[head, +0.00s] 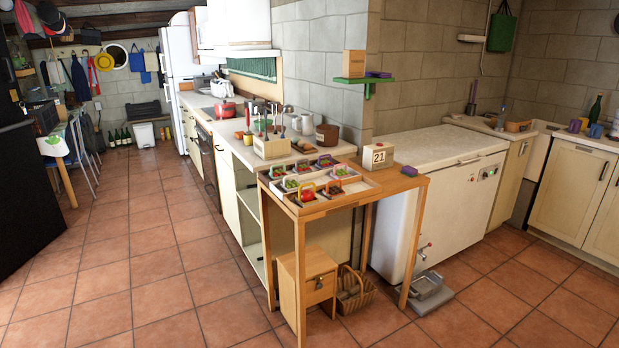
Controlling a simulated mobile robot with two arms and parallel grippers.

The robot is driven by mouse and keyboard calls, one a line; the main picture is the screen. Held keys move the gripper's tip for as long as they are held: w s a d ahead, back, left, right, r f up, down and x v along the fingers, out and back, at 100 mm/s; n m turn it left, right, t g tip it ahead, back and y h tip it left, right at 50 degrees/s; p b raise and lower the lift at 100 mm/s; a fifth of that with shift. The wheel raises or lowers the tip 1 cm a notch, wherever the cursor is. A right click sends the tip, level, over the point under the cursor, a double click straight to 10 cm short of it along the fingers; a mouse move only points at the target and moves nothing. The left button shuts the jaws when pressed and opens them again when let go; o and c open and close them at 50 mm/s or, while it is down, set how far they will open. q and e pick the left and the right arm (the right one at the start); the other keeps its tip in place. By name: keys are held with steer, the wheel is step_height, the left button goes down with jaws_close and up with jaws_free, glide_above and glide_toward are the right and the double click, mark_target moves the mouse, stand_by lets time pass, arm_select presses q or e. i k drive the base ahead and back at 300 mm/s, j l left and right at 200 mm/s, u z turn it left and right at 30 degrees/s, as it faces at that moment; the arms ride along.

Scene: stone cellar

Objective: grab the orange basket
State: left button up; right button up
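A small basket with an orange-yellow handle (306,192) and something red in it stands in the front compartment of a shallow divided wooden tray (349,197). It looks the most orange of the small baskets, but its exact colour is hard to tell at this size. Several other small baskets (333,187) with red, purple or dark rims and green or red contents stand in the tray's other compartments. The tray lies on a narrow wooden table (410,184). Neither of my grippers is in view.
A wooden drawer cabinet (308,280) and wicker basket (356,289) stand under the table. A grey tray (428,288) lies by the white chest (440,200). Tiled floor (150,265) at left is clear.

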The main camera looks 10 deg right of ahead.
mark_target(334, 192)
steer(key=i+l+z, duration=0.1)
steer(key=i+l, duration=0.25)
steer(key=i, duration=0.15)
steer(key=i+l, duration=0.3)
steer(key=i, duration=0.25)
steer(key=i+l+z, duration=0.15)
steer(key=i+l, duration=0.15)
steer(key=i, duration=0.2)
